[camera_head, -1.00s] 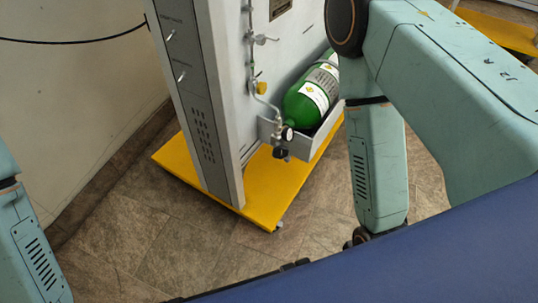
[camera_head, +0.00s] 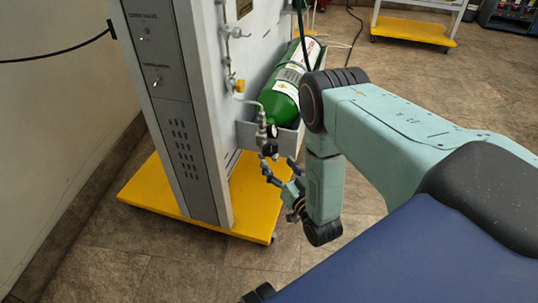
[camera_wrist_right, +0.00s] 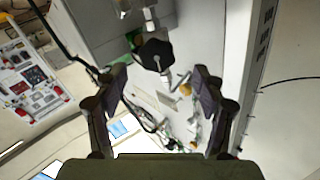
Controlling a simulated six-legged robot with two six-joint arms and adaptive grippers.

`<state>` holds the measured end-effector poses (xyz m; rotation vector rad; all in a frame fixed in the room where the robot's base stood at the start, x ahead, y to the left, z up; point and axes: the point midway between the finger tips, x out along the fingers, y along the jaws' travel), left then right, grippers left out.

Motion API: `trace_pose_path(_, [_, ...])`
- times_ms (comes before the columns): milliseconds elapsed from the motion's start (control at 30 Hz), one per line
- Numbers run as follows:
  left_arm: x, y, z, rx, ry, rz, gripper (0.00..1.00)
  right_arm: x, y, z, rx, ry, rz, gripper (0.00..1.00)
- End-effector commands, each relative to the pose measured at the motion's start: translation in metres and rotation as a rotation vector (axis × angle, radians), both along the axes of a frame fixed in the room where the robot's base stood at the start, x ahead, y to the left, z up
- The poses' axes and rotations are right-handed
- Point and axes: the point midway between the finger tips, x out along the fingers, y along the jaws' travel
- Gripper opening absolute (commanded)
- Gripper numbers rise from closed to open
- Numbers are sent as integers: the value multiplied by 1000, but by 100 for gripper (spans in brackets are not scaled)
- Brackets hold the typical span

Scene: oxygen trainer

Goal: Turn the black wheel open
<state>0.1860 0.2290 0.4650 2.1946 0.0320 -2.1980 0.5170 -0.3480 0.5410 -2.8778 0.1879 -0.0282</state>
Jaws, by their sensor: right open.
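The black wheel (camera_head: 269,150) sits low on the valve, below the gauge, at the front of the green cylinder (camera_head: 279,100). In the right wrist view the black wheel (camera_wrist_right: 155,55) is a dark, many-sided knob just above the gap between the fingertips. My right gripper (camera_head: 278,164) is open and empty, just below and to the right of the wheel in the head view. Its two fingers (camera_wrist_right: 160,78) stand wide apart in the wrist view. I see no finger closed on the wheel. My left gripper is out of view.
The grey cabinet (camera_head: 205,110) stands on a yellow base (camera_head: 250,205), with the cylinder in a grey tray (camera_head: 249,136). A yellow knob (camera_head: 239,86) and thin pipes run above the valve. Open tiled floor (camera_head: 400,90) lies to the right.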

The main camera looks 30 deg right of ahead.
Motion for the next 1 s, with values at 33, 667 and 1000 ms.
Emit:
trace_pose_path(33, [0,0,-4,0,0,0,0,8,-3,0,-1,-5,-1,70])
trace_pose_path(667, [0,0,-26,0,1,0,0,68,-13,0,1,4,-1,70])
trace_pose_path(1000, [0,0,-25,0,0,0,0,68,-10,0,1,4,-1,54])
